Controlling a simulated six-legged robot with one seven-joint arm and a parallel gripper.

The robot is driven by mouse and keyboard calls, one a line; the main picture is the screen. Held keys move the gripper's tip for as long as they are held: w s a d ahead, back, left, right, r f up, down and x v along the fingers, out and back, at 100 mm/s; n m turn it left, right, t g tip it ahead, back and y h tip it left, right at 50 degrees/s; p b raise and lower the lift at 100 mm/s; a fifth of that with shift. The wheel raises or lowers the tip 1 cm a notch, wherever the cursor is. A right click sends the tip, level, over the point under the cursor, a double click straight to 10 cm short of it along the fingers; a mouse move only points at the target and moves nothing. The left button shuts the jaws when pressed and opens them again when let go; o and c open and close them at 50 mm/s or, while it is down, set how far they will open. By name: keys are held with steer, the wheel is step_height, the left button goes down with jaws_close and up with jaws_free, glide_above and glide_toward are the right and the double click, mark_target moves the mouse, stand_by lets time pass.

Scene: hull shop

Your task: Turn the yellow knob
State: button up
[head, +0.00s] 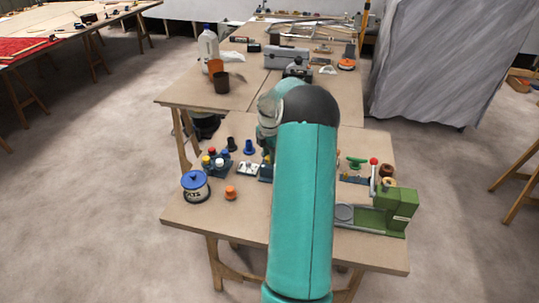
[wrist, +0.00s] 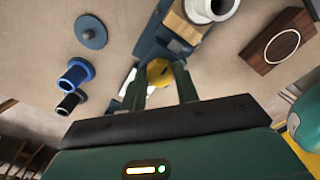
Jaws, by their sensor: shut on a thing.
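The yellow knob (wrist: 160,70) shows in the wrist view, round and small, between the fingertips of my gripper (wrist: 161,80). My two dark green fingers stand on either side of it, and the gripper is shut on it. The knob sits near the end of a dark blue base (wrist: 152,45). Its lower part is hidden behind my fingers and palm. In the head view my teal arm hides the gripper and the knob.
In the wrist view a blue spool-shaped piece (wrist: 76,75) and a wooden block (wrist: 279,40) lie to the sides. In the head view a blue-lidded can (head: 195,189), an orange knob (head: 230,193) and a green machine (head: 397,212) stand on the table (head: 210,219).

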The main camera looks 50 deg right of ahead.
steer(key=o, duration=1)
steer(key=shift+c, duration=0.2)
steer(key=shift+r, duration=0.1)
step_height(320, 180, up, 14)
